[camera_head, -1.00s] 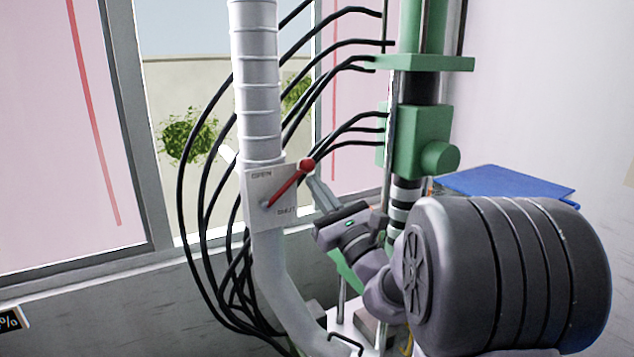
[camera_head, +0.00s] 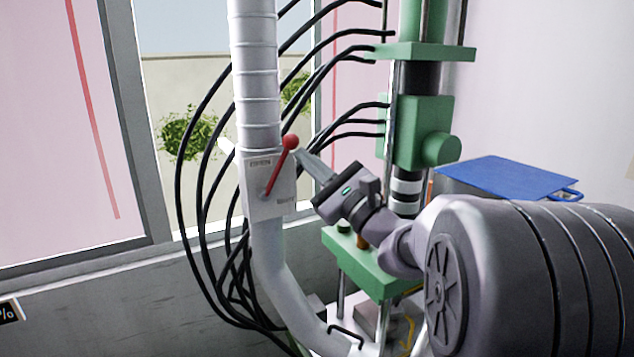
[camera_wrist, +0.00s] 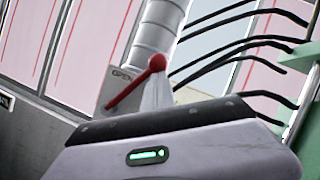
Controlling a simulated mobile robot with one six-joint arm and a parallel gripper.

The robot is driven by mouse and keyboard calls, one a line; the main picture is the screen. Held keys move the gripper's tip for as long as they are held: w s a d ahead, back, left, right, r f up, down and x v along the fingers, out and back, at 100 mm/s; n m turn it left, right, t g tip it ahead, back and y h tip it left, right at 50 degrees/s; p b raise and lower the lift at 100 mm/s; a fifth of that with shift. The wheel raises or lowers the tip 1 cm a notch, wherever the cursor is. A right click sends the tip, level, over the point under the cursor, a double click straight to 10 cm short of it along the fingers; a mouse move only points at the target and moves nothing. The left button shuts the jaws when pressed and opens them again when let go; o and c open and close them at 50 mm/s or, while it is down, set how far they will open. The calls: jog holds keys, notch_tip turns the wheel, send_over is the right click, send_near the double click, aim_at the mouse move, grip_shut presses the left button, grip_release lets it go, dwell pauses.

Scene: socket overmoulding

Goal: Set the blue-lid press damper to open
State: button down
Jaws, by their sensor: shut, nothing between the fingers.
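The damper's red lever (camera_head: 278,168) with a round knob sits on a white plate (camera_head: 257,206) on the pale duct. The plate carries an OPEN label at its top and another label at lower right. The lever points up and slightly right, its knob just right of the OPEN label. My gripper (camera_head: 298,154) is shut and empty, its tip at the right of the knob, touching or very close. In the wrist view the lever (camera_wrist: 135,88) shows beyond my gripper (camera_wrist: 158,92). The blue lid (camera_head: 510,177) lies at the right, behind my arm.
The green press (camera_head: 425,130) stands right of the duct (camera_head: 256,80). Several black hoses (camera_head: 195,150) curve around the duct and run to the press. A window and wall lie behind.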

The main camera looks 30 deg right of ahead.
aim_at(285, 149)
jog(key=shift+s+a+r+n+g+y+b, duration=0.1)
jog(key=shift+a+r+n+g+y+b, duration=0.55)
jog(key=shift+n, duration=0.6)
jog(key=shift+w+a+r+n+g+y+b, duration=0.15)
jog(key=shift+a+r+n+g+b, duration=0.2)
jog(key=shift+a+n, duration=0.75)
jog(key=shift+s+a+r+n+g+y+b, duration=0.15)
jog(key=shift+a+r+n+g+y+b, duration=0.35)
jog(key=shift+n, duration=0.95)
